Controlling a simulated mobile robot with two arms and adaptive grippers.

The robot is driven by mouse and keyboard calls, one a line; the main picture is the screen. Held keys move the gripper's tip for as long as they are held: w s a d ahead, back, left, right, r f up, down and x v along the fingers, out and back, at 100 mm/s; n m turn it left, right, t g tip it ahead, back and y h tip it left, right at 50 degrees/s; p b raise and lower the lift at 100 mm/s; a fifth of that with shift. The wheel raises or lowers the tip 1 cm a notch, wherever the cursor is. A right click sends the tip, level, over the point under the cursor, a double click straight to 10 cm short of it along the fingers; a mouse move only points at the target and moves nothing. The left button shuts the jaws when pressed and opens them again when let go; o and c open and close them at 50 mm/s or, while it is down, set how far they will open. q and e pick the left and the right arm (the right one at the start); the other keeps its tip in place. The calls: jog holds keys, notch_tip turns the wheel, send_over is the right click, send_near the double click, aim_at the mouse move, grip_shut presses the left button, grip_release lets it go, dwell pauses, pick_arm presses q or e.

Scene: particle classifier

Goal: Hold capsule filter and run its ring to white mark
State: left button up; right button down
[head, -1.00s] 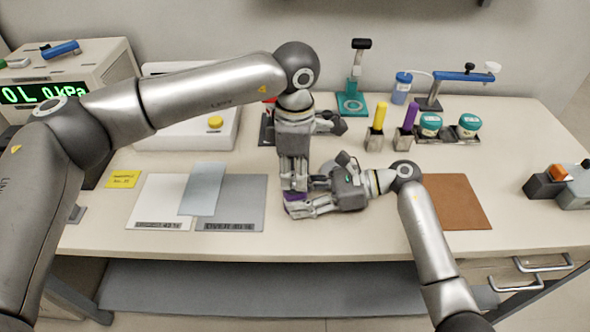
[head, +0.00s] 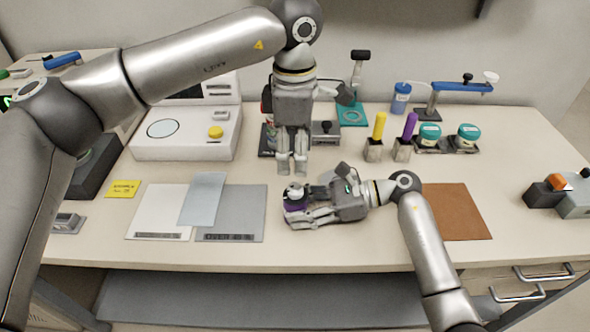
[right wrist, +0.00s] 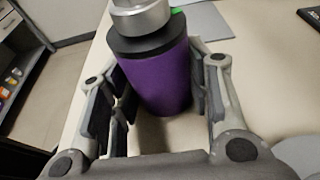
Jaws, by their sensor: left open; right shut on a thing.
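The capsule filter (head: 294,193) stands upright over the table's front middle, with a purple body, a black collar and a silver metal ring on top. It shows large in the right wrist view (right wrist: 164,80), with its upper end cut off by the frame. My right gripper (head: 296,211) is shut on its purple body from the right, a finger on each side. My left gripper (head: 292,168) is open and empty, fingers pointing down, above and behind the filter and apart from it. No white mark can be made out.
A white mat (head: 152,217), a grey mat (head: 240,218) and a pale sheet (head: 203,200) lie to the left. A brown mat (head: 465,215) lies to the right. Yellow and purple pens (head: 379,126) (head: 411,126) and teal-lidded jars (head: 429,132) stand behind.

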jog(key=shift+f, duration=0.1)
pick_arm(q)
notch_tip(320, 180, up, 4)
jog(key=shift+f, duration=0.1)
pick_arm(e)
jog(key=c, duration=0.7)
grip_release()
